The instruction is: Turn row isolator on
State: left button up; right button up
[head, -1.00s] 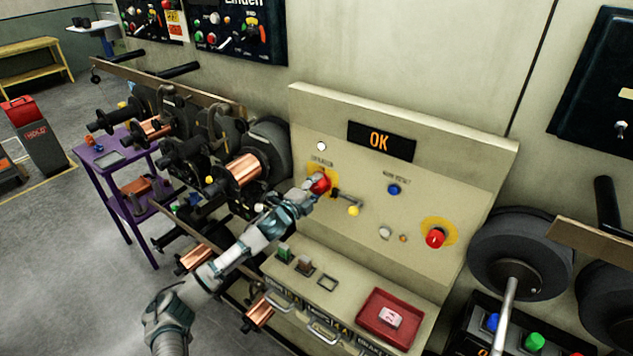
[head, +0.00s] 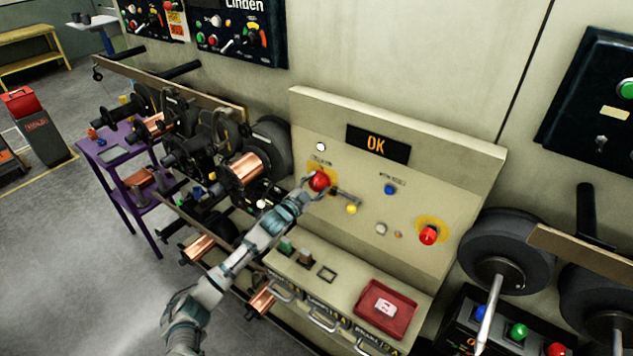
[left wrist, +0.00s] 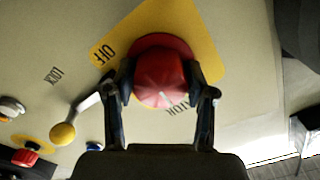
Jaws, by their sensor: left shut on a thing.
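The row isolator is a red round knob (head: 319,181) on a yellow plate at the left of the beige sloped panel (head: 440,170). My left gripper (head: 312,188) reaches it from the lower left. In the left wrist view the two dark fingers of my left gripper (left wrist: 165,95) stand on either side of the red knob (left wrist: 160,72) and are shut on it. A pale mark shows on the knob's face. The word OFF (left wrist: 104,54) shows on the yellow plate beside the knob. My right gripper is not in view.
A lever with a yellow ball (head: 351,209) sits just right of the knob. A blue button (head: 390,189) and another red knob (head: 428,235) are further right. A lit OK display (head: 377,144) is above. A red tray (head: 385,308) lies below. Copper spools (head: 243,168) stand left.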

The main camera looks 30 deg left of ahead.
pick_arm(q)
jog(key=shift+f+n, duration=0.5)
jog(key=o, duration=1.1)
jog(key=shift+o, duration=0.3)
jog(key=shift+r, duration=0.1)
jog(key=shift+a+r, duration=0.1)
jog(key=shift+s, duration=0.25)
jog(key=s+a, duration=0.1)
jog(key=s, duration=1)
jog(key=shift+s, duration=0.15)
jog(key=shift+f, duration=0.2)
